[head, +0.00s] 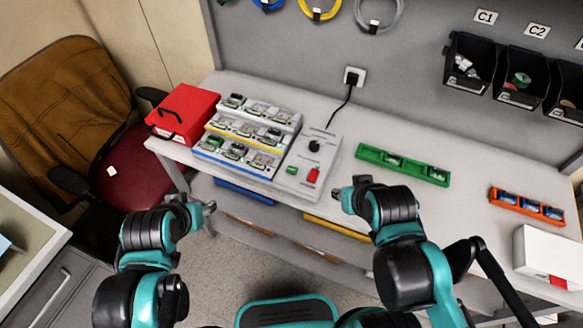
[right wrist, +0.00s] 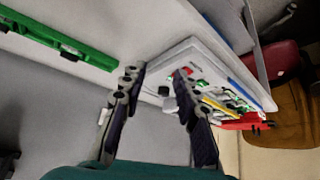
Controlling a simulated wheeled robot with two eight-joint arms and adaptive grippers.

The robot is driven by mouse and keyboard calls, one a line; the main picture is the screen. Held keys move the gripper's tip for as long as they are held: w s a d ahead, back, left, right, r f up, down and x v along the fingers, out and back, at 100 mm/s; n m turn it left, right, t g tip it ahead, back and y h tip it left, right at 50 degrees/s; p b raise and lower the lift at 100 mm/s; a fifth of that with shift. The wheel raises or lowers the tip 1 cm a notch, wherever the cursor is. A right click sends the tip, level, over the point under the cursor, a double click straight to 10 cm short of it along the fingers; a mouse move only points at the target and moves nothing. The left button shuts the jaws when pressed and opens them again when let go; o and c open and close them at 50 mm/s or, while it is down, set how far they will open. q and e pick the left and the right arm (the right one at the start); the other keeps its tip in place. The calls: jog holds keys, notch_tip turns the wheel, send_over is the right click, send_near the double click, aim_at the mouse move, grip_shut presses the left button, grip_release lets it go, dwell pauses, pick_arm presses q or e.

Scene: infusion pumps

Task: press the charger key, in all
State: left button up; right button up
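The charger (head: 322,148) is a grey box with a sloped face on the table, beside the stepped rack of pumps. Its face carries a black knob (head: 314,146), a small green key (head: 292,170) and a red switch (head: 312,176) near the front edge. My right gripper (head: 349,189) is open and empty, to the right of the charger and apart from it. In the right wrist view the charger (right wrist: 177,51) shows beyond my open fingers (right wrist: 158,80). My left gripper (head: 192,203) looks open and empty, in front of the table's left end.
The stepped rack (head: 245,135) holds several small pumps. A red case (head: 182,112) stands left of it. A black cord runs to a wall socket (head: 353,76). A green tray (head: 402,164), an orange tray (head: 526,205) and a white box (head: 546,251) sit rightward. The table between them is clear.

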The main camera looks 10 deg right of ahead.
grip_shut()
dwell(1.0)
